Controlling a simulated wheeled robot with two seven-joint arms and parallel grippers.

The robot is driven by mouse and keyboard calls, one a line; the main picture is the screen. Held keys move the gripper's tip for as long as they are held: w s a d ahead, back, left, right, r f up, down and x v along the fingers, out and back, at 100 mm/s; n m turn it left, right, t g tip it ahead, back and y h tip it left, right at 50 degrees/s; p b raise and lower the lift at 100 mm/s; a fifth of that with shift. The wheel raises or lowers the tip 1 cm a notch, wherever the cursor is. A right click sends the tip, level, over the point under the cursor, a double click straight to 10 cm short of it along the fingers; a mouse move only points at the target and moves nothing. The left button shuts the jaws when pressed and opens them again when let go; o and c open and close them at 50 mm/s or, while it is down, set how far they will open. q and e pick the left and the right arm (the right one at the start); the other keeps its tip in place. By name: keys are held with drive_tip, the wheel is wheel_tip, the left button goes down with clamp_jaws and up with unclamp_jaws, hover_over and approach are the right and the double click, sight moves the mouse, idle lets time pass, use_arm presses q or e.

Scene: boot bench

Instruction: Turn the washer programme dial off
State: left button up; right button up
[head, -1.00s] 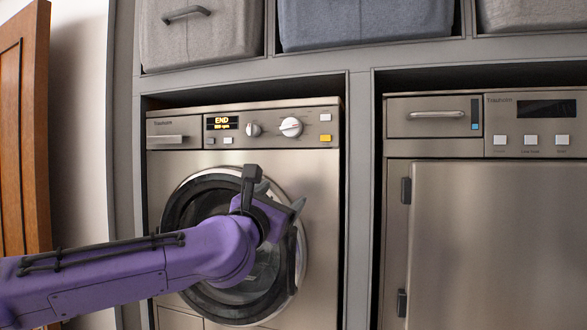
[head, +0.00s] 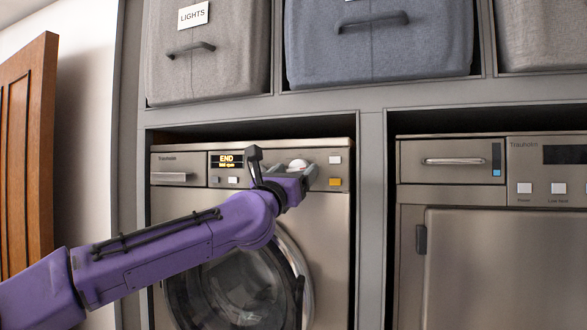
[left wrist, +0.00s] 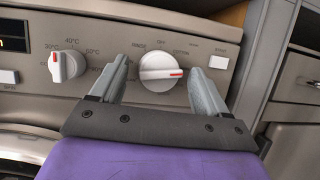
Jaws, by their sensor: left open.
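The washer (head: 335,225) stands in the left bay, and its display (head: 227,161) reads END. Its programme dial (left wrist: 160,72) is a round white knob with a red mark pointing right in the left wrist view. In the head view only the top of the dial (head: 298,163) shows above my gripper. My left gripper (head: 292,174) is open and empty at the control panel. In the left wrist view its two fingers stand left and right of the dial, with gaps showing; I cannot tell their depth from it. My right gripper is not in view.
A smaller white temperature knob (left wrist: 66,66) sits left of the left finger. White and orange buttons (head: 335,182) lie right of the dial. A second appliance (head: 480,260) stands to the right. Fabric bins (head: 380,50) fill the shelf above. A wooden door (head: 28,150) is at far left.

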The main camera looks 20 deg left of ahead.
use_arm(q)
drive_tip(key=shift+s, duration=0.15)
drive_tip(key=c, duration=1)
drive_tip(key=shift+f, duration=0.1)
drive_tip(key=n+g+y+b, duration=0.1)
drive_tip(key=n+y+b, duration=0.1)
drive_tip(key=n, duration=0.4)
drive_tip(key=n+g+y+b, duration=0.1)
drive_tip(key=n+y+b, duration=0.1)
drive_tip(key=n+y, duration=0.2)
drive_tip(key=d+n+y+b, duration=0.1)
drive_tip(key=n+y+b, duration=0.1)
drive_tip(key=n, duration=0.6)
drive_tip(key=shift+n+g+y+b, duration=0.3)
drive_tip(key=shift+g+y+b, duration=0.1)
drive_tip(key=shift+b, duration=0.15)
drive_tip(key=shift+n+g, duration=0.4)
drive_tip(key=shift+n, duration=1.2)
